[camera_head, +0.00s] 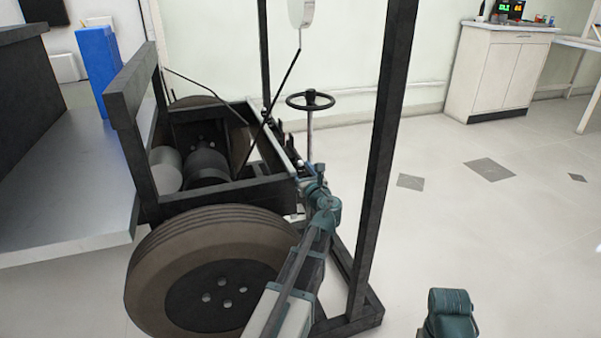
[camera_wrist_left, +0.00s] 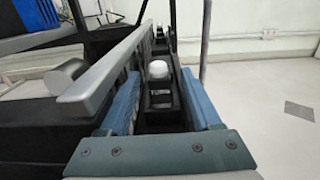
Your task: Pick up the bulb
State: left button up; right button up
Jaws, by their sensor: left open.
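A white round-topped bulb (camera_wrist_left: 158,69) sits upright in a dark holder on the chassis front, ahead of my left gripper in the left wrist view. My left gripper (camera_wrist_left: 165,108) is open, with one blue finger on each side of the narrow dark gap that leads to the bulb. The bulb lies beyond the fingertips, and nothing is held. In the head view my left gripper (camera_head: 303,172) is at the front end of the chassis, small and partly mixed with the frame parts. The bulb cannot be made out clearly there.
A grey rail (camera_wrist_left: 125,62) runs close along the left finger. The chassis has a large tyre (camera_head: 215,270), a steering wheel (camera_head: 310,101) and a dark upright post (camera_head: 378,160) right of my left arm.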

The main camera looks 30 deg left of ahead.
aim_at(300, 164)
pick_arm(q)
grip_shut()
jog(key=shift+r, duration=0.15)
dwell(0.4)
notch_tip(300, 164, up, 10)
jog(key=p, duration=1)
